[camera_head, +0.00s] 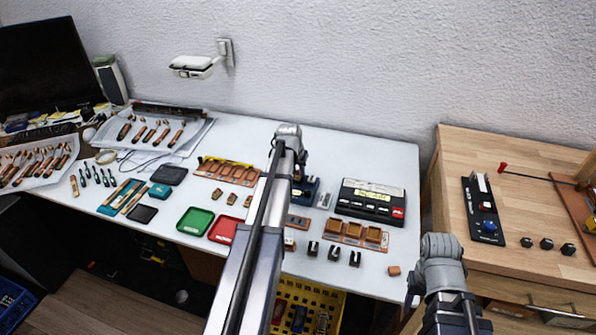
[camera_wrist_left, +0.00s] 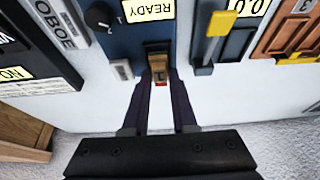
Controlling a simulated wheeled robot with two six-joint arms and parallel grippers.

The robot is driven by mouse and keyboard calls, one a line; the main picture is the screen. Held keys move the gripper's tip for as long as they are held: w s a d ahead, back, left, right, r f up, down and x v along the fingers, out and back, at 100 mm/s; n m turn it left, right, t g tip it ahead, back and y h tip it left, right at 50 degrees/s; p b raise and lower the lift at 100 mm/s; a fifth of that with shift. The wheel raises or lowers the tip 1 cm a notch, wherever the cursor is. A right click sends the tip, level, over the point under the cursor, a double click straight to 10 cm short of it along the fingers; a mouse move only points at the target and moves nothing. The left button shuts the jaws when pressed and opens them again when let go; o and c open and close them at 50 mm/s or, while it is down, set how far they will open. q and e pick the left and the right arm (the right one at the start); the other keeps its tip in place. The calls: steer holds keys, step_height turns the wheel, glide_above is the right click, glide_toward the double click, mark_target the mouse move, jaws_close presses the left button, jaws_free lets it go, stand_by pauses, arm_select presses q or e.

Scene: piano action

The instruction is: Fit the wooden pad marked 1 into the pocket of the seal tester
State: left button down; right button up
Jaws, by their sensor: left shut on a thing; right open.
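The seal tester is a blue box (camera_wrist_left: 125,45) with a knob and a display reading READY in the left wrist view. It also shows in the head view (camera_head: 311,188), partly behind my left arm. My left gripper (camera_wrist_left: 160,80) is shut on a small tan wooden pad (camera_wrist_left: 159,68) with a red patch at its near end. The pad is at the dark pocket on the tester's edge; I cannot tell how deep it sits. Its number is not readable. In the head view the left gripper (camera_head: 299,172) is over the tester. My right gripper (camera_head: 412,290) is open, by the table's right front edge.
A black device (camera_head: 371,202) stands right of the tester. A wooden tray with square wells (camera_head: 355,233) and several small dark blocks (camera_head: 334,253) lie in front. Green (camera_head: 195,221) and red (camera_head: 224,230) trays lie to the left. A wooden cabinet (camera_head: 530,190) stands at the right.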

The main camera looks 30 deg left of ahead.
arm_select(q)
steer(key=shift+f+b, duration=0.3)
steer(key=shift+f, duration=0.05)
stand_by(0.7)
stand_by(0.4)
steer(key=c, duration=0.6)
jaws_free()
steer(key=shift+c, duration=0.2)
steer(key=shift+r, duration=0.15)
steer(key=shift+r+p, duration=3.45)
steer(key=shift+p, duration=0.1)
steer(key=shift+f, duration=0.1)
